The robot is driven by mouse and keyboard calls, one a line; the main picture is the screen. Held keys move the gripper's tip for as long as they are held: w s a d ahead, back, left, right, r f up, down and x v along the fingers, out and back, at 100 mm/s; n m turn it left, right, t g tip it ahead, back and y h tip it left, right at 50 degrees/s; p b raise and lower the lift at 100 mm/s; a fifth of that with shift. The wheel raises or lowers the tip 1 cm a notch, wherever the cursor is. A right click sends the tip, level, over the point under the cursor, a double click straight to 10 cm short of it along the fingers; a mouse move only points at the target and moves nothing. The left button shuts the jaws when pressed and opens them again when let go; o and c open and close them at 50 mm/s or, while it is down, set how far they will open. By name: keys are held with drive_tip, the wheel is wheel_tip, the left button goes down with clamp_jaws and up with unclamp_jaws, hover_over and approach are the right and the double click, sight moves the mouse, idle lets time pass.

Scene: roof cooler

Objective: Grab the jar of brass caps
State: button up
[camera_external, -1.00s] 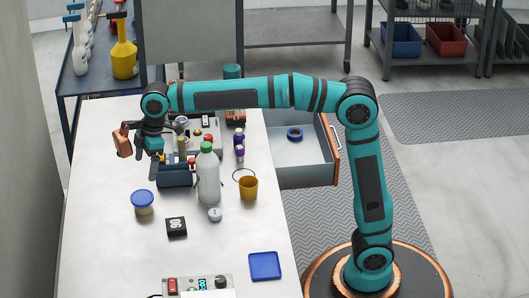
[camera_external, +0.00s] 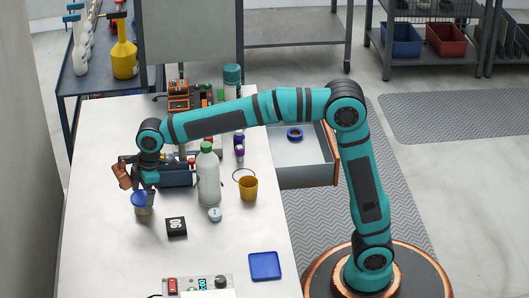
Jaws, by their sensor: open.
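The jar of brass caps (camera_external: 144,209) appears to be the small clear jar with a blue lid and tan contents, standing upright on the white table's left side. My gripper (camera_external: 141,190) is open and points down right at the jar's lid. Its fingers partly cover the lid, and I cannot tell whether they touch it.
A clear bottle with a green cap (camera_external: 208,180) stands right of the jar, with a dark blue box (camera_external: 177,174) behind. An amber cup (camera_external: 248,188) is further right. The table's front left is clear.

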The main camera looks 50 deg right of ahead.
drive_tip(key=shift+w+a+f, duration=0.1)
drive_tip(key=shift+a+f, duration=0.05)
drive_tip(key=shift+f, duration=0.5)
drive_tip(key=c, duration=1.1)
drive_tip(key=shift+o, duration=0.2)
drive_tip(key=shift+r, duration=0.1)
